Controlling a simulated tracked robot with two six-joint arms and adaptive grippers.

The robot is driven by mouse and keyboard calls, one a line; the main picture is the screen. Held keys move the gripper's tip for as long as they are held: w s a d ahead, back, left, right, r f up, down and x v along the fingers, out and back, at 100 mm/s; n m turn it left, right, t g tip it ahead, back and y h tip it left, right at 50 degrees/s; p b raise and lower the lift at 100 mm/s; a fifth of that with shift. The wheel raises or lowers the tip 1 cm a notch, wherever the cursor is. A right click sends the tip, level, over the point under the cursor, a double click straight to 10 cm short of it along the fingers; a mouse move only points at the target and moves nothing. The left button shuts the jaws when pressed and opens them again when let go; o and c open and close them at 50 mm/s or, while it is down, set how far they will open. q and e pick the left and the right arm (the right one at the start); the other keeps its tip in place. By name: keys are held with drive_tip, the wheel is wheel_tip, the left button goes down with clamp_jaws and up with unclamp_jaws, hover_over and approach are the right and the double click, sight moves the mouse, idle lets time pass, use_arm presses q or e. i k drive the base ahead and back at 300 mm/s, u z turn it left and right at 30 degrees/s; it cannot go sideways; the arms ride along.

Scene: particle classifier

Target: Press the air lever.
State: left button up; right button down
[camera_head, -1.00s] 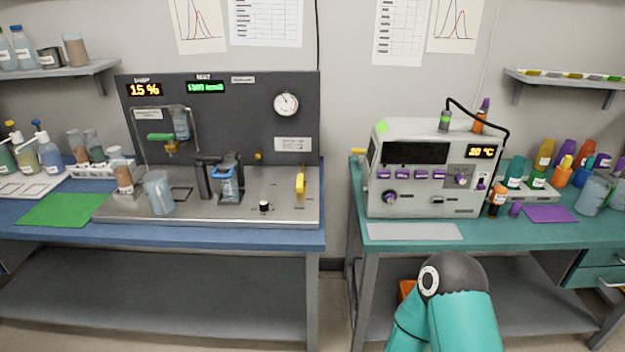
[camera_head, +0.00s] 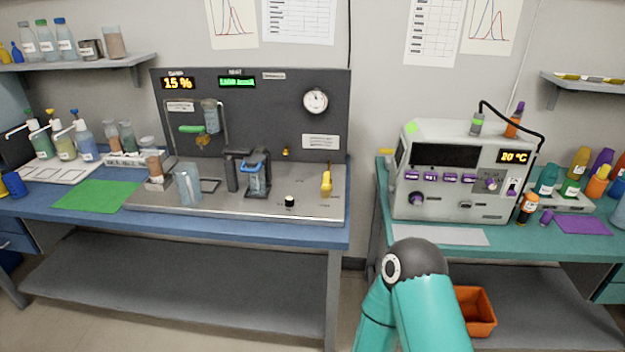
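A particle classifier bench unit stands on the blue table, with a dark back panel (camera_head: 262,108) and a metal base plate (camera_head: 262,207). A yellow lever (camera_head: 326,182) stands upright at the right of the plate. A green lever (camera_head: 191,128) sits on the panel's left part, beside a clear vessel. The labels are too small to read, so I cannot tell which is the air lever. A round gauge (camera_head: 315,101) and displays reading 15 % and a green value are on the panel. Neither gripper is in view; only a teal link of my arm shows at the bottom.
A black knob (camera_head: 289,202), a blue-and-black device (camera_head: 257,178) and a clear jug (camera_head: 188,185) stand on the plate. A green mat (camera_head: 98,196) lies left. A grey instrument (camera_head: 452,175) stands on the teal table. An orange bin (camera_head: 474,311) is below, behind my arm.

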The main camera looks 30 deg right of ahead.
sight(326, 181)
drive_tip(key=u, duration=0.15)
drive_tip(key=i, duration=1.05)
drive_tip(key=z, duration=0.6)
